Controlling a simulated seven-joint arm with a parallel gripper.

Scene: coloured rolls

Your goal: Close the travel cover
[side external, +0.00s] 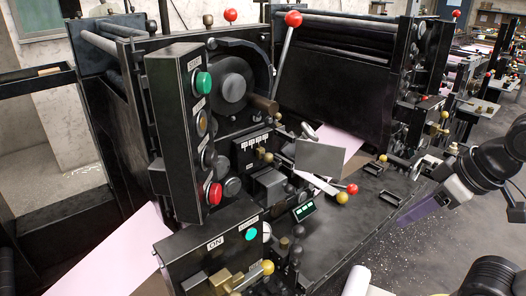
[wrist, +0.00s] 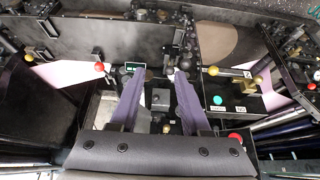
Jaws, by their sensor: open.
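No part is clearly marked as the travel cover. In the side external view a flat grey plate (side external: 320,157) stands tilted above the machine's black bed (side external: 345,222), with pink sheet behind it; I cannot tell whether this is the cover. A lever with red and yellow balls (side external: 346,193) lies just below the plate. My gripper (side external: 404,219) is at the right, beyond the bed's right edge and apart from the plate. In the wrist view its two purple fingers (wrist: 160,76) are spread, with nothing held between them.
A control column with a green button (side external: 203,82) and a red button (side external: 214,193) stands left of the bed. A tall lever with a red knob (side external: 293,19) rises behind. A box with a teal button (side external: 252,233) is in front.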

